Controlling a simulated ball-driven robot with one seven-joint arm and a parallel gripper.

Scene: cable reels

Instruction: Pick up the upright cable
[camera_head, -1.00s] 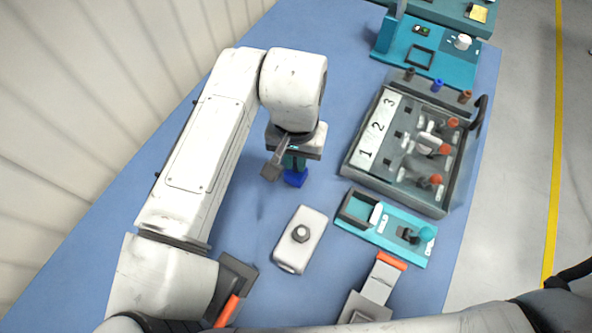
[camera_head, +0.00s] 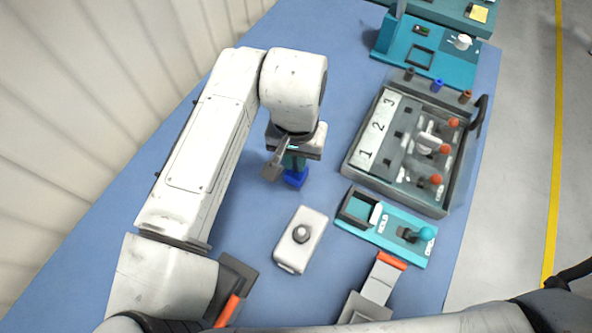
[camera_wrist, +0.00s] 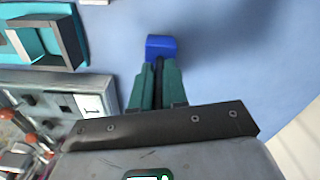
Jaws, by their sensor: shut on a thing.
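The cable shows as a bright blue block-like end (camera_wrist: 161,46) with a dark, thin part running back from it between the fingers in the wrist view. The blue end also shows below my gripper in the head view (camera_head: 295,178). My gripper (camera_wrist: 158,72) has two teal fingers closed on the dark part, with the blue end just beyond the fingertips. In the head view my gripper (camera_head: 293,163) points down over the blue table. The grip itself is partly hidden by my wrist there. I cannot tell whether the blue end touches the table.
A grey case (camera_head: 350,165) numbered 1, 2, 3 with orange-knobbed levers stands to the right. A teal fixture (camera_head: 385,232) lies below it. A white box with a round knob (camera_head: 314,222) sits nearer me. Blue table (camera_head: 345,85) is clear behind my gripper.

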